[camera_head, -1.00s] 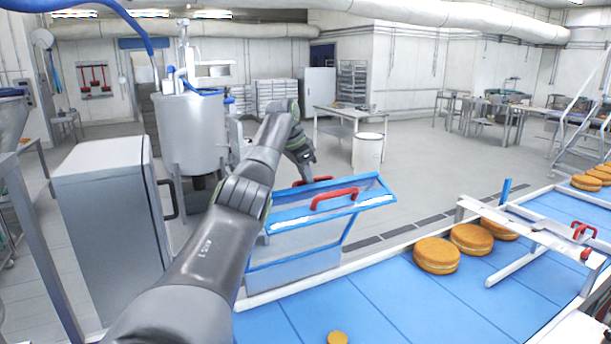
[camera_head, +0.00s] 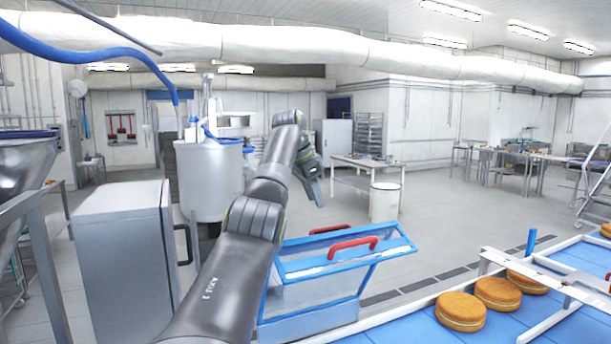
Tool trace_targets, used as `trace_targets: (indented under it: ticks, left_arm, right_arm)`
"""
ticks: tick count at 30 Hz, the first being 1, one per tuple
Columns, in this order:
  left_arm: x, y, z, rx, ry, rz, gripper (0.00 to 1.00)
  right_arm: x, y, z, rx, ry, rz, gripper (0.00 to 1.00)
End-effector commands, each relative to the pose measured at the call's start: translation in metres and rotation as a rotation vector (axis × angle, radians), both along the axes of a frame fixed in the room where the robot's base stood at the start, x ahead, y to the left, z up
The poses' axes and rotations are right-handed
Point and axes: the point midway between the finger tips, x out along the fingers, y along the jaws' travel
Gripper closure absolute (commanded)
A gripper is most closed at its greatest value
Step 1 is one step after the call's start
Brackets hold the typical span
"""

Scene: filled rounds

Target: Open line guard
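The line guard (camera_head: 330,262) is a clear-panelled box with a blue frame, standing at the near left of the blue conveyor. Its upper blue-framed panel is raised and tilted, and it carries a red handle (camera_head: 352,246). A second red handle (camera_head: 330,229) shows just behind it. My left gripper (camera_head: 317,195) hangs above and behind the handles, apart from them. Its fingers appear together from this angle, but I cannot tell whether they are open. My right gripper is out of view.
The blue conveyor (camera_head: 425,333) carries several filled rounds (camera_head: 461,311) at the right, beside a white metal bracket (camera_head: 540,275). A grey cabinet (camera_head: 125,260) stands left of my arm. A steel tank (camera_head: 208,180) is behind it.

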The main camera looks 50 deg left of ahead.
Motion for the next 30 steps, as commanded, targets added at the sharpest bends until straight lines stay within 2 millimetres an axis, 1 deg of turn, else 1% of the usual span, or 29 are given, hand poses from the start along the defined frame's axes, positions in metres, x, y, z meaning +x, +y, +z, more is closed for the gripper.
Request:
trace_targets:
  ticks: [1,6,9,12,18,30]
  left_arm:
    - [-0.004,0.000,0.012,-0.001,-0.005,-0.001,0.64]
    - [-0.016,0.000,0.042,-0.002,-0.003,-0.001,0.64]
    - [-0.022,0.000,0.056,-0.002,-0.001,-0.002,0.64]
    - [-0.026,0.000,0.065,-0.001,-0.001,0.000,0.64]
    - [-0.030,0.001,0.071,0.000,0.002,0.000,0.64]
    - [-0.029,0.000,0.071,-0.001,0.001,0.000,0.64]
  right_arm:
    - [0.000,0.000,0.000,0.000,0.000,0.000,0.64]
    - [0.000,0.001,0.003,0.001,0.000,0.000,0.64]
    - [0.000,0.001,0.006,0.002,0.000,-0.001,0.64]
    - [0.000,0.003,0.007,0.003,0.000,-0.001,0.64]
    - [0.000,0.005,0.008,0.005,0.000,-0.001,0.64]
    - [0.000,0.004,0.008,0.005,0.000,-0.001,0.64]
